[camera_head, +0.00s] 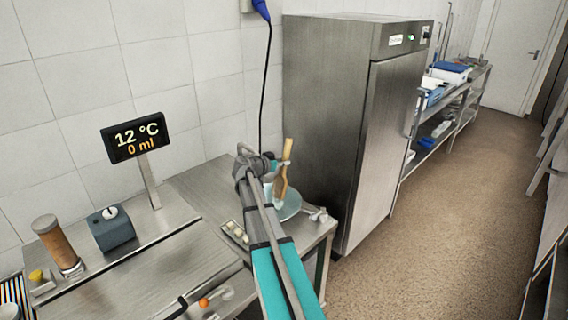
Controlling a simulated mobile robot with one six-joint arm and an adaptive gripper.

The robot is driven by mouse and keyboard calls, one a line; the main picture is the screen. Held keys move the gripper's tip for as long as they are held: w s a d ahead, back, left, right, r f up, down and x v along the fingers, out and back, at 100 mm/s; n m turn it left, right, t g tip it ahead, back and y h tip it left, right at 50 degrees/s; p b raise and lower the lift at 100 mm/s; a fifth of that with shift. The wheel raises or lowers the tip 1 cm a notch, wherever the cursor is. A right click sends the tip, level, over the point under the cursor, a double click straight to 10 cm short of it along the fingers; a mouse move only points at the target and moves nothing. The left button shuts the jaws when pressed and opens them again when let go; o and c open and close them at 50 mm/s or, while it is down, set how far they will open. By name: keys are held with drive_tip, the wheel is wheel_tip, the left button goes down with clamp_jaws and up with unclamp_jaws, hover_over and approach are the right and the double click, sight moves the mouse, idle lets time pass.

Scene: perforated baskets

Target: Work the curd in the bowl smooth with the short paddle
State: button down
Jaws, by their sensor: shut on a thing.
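The short wooden paddle (282,181) stands nearly upright, tilted slightly, over the bowl (292,207). My gripper (273,164) is shut on the paddle and partly hidden behind my wrist. The pale blue-green bowl sits on the steel table against the tall cabinet, and my arm covers its left side. The paddle's lower end is at the bowl, with something whitish around it. I cannot tell clearly whether this is curd or how smooth it is.
A small tray of pale pieces (234,233) lies left of my arm. A display (137,137) reads 12 °C and 0 ml. A brown cylinder (57,246) and a dark box (111,229) stand left. The steel cabinet (335,120) blocks the right; the floor beyond is clear.

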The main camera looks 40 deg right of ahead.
drive_tip(key=shift+w, duration=0.45)
drive_tip(key=shift+s, duration=0.2)
drive_tip(key=shift+s+r, duration=0.1)
drive_tip(key=shift+s, duration=0.6)
drive_tip(key=shift+w, duration=0.15)
idle(0.6)
drive_tip(key=shift+w, duration=0.75)
drive_tip(key=shift+s, duration=0.2)
drive_tip(key=shift+s, duration=0.65)
